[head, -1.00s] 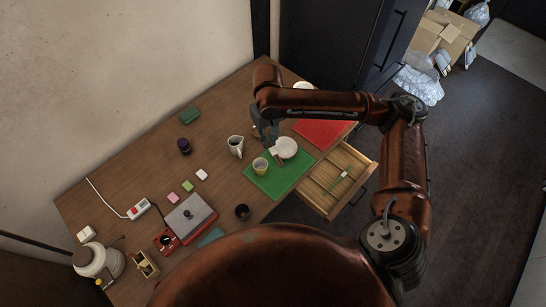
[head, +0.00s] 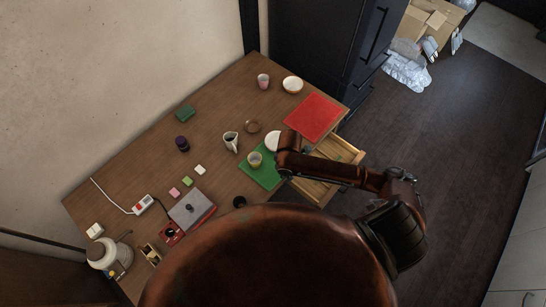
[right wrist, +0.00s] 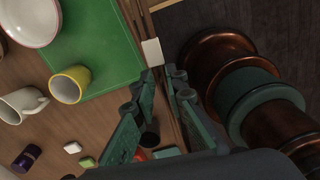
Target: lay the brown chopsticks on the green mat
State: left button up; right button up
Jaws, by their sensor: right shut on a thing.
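The green mat (head: 266,179) lies at the table's front edge, beside the open drawer. It carries a yellow cup (head: 255,159) and a white plate (head: 272,141), both also in the right wrist view. My right gripper (right wrist: 163,72) is shut at the mat's right edge. A small pale block (right wrist: 152,52) shows at its fingertips, with thin brown chopsticks (right wrist: 144,22) apparently running along it; the wooden edge behind makes their outline hard to tell. In the head view my arm hides the fingertips and part of the mat. My left gripper is out of view.
The open wooden drawer (head: 343,150) is partly under my arm. A red mat (head: 315,116) lies behind it. A white pitcher (head: 230,142), brown saucer (head: 252,126) and dark cup (head: 239,202) stand around the green mat.

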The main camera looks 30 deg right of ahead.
jog(key=shift+n, duration=0.5)
jog(key=w+d+f, duration=0.2)
jog(key=w+f, duration=0.1)
jog(key=w+d+f, duration=0.2)
jog(key=w+f, duration=0.1)
jog(key=w, duration=0.1)
jog(key=w+d+f, duration=0.2)
jog(key=w+f, duration=0.1)
jog(key=f, duration=0.1)
jog(key=shift+w+d, duration=0.3)
jog(key=shift+w, duration=0.1)
jog(key=shift+w+d+f, duration=0.1)
jog(key=shift+w+f, duration=0.05)
jog(key=shift+f, duration=1.7)
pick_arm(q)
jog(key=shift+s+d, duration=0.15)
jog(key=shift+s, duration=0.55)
